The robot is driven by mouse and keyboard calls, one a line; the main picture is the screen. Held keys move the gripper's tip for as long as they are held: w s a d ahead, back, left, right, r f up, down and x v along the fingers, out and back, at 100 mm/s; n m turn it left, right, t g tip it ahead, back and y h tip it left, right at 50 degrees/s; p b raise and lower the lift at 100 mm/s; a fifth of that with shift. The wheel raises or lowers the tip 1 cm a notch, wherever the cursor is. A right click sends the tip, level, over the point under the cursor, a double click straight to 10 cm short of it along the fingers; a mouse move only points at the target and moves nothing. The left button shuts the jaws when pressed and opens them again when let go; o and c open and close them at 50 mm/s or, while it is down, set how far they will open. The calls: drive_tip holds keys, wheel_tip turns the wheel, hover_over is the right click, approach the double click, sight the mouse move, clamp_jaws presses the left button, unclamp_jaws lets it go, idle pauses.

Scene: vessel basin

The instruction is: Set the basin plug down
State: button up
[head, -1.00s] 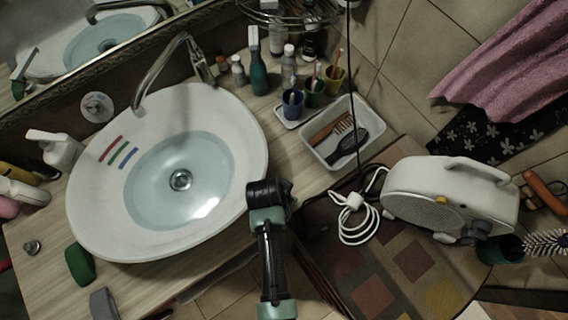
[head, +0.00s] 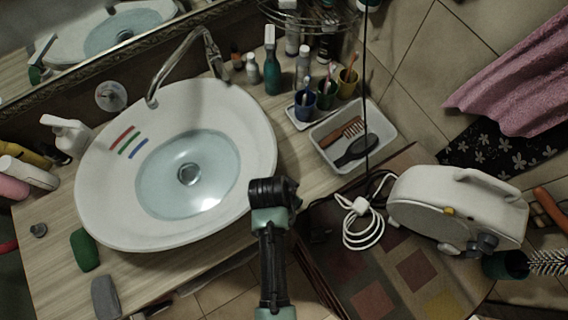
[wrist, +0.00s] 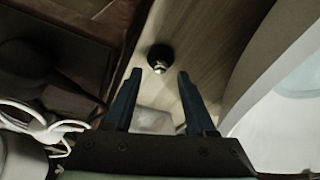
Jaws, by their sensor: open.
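The basin plug (wrist: 160,58), a dark round piece with a small shiny metal knob, appears against the wooden counter (wrist: 205,35) in the wrist view. My gripper (wrist: 169,72) is open, its two dark blue fingers apart, with the plug just beyond the fingertips and not clasped. Whether it rests fully on the wood is hard to tell. In the head view my gripper (head: 278,190) is by the right rim of the white basin (head: 98,205), and I cannot make out the plug there. The basin holds water over a round metal drain (head: 189,174).
A small metal knob-like piece (head: 38,230), a green soap-like block (head: 84,250) and a grey block (head: 105,297) lie on the counter's left. A white tray (head: 325,157) holds a comb and brush. A white heater (head: 455,205) with a coiled cable (head: 360,228) stands right.

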drive_tip(key=v, duration=0.9)
drive_tip(key=w+a+r+n+t+y, duration=0.15)
drive_tip(key=w+r+t, duration=0.65)
drive_tip(key=w+r, duration=0.95)
wheel_tip(320, 180, up, 19)
drive_tip(key=w+n+t, duration=0.2)
drive_tip(key=t, duration=0.3)
drive_tip(key=s+d+r+n+t, duration=0.1)
drive_tip(key=s+r+t, duration=0.3)
drive_tip(key=r, duration=0.6)
drive_tip(key=s+d+r+t, duration=0.1)
drive_tip(key=s+r+t, duration=0.2)
drive_tip(key=r, duration=0.8)
drive_tip(key=s+d+r+n+t, duration=0.1)
drive_tip(key=s+r+t, duration=0.3)
drive_tip(key=r, duration=0.6)
drive_tip(key=shift+s+d+r+n+t, duration=0.25)
drive_tip(key=shift+s+d+n+t, duration=0.1)
drive_tip(key=shift+s, duration=0.4)
wheel_tip(320, 180, down, 5)
drive_tip(key=b, duration=0.5)
drive_tip(key=shift+a, duration=0.15)
